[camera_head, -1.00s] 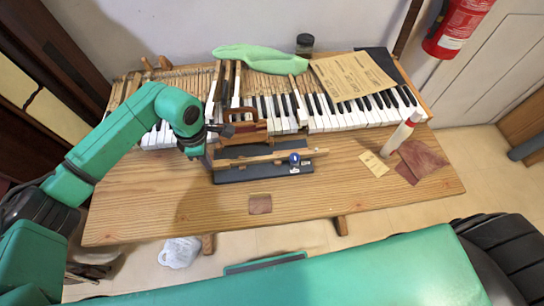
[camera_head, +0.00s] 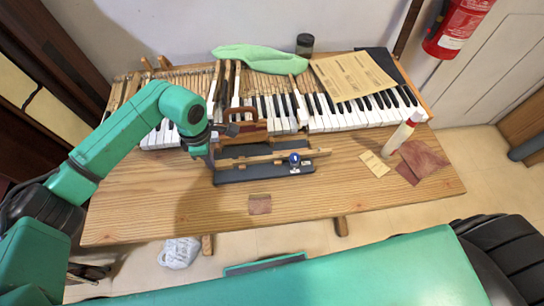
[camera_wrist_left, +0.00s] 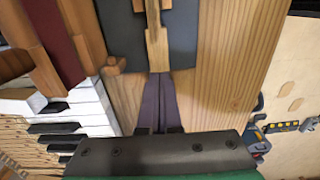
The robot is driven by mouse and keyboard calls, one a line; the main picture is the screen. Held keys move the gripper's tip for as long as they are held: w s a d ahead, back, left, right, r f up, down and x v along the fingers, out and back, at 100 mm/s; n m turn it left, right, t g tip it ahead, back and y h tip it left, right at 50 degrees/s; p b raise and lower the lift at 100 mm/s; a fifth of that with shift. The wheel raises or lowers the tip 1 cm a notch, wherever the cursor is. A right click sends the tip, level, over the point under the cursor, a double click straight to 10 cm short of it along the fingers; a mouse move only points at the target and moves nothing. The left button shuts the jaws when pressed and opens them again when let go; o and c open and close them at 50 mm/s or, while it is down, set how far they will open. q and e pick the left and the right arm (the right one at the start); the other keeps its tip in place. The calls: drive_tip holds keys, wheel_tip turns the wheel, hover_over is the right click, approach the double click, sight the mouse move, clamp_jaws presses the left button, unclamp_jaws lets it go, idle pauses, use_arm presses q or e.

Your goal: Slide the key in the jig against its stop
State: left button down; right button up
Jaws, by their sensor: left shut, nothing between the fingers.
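The jig (camera_head: 262,174) is a dark grey base on the wooden table, in front of the piano keys. A long bare-wood key (camera_head: 262,158) lies along it, its right end reaching past the base, next to a blue round part (camera_head: 294,158). My left gripper (camera_head: 209,163) is at the key's left end. In the left wrist view its dark fingers (camera_wrist_left: 160,76) are shut and empty, with their tips at the end of the wooden key (camera_wrist_left: 157,48); they look in contact with it. The stop cannot be made out. My right gripper is not in view.
A small brown patch (camera_head: 260,204) lies in front. The front table area is mostly clear.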

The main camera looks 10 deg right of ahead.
use_arm(q)
drive_tip(key=shift+d+b, duration=0.35)
drive_tip(key=shift+d, duration=0.55)
idle(0.6)
drive_tip(key=shift+a, duration=0.1)
drive_tip(key=shift+a, duration=0.55)
wheel_tip(320, 180, up, 7)
drive_tip(key=p, duration=0.3)
idle(0.6)
